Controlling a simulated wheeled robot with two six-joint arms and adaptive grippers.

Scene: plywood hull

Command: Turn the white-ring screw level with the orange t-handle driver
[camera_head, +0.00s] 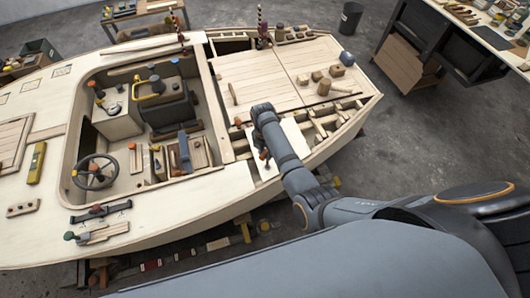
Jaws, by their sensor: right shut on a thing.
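My right arm reaches in from the lower right over the hull's open-ribbed side. Its wrist bends down, and my right gripper (262,155) points into the frame bay beside a pale panel. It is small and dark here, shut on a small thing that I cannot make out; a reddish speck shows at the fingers. I cannot pick out the orange t-handle driver for certain. The white-ring screw is not discernible; the arm and the ribs hide part of the bay. My left gripper is not in view.
The plywood hull (180,222) fills the left and middle. Its cockpit holds a steering wheel (94,172) and a dark seat-like block (167,103). Loose blocks and a blue-topped item (347,58) stand on the far deck.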

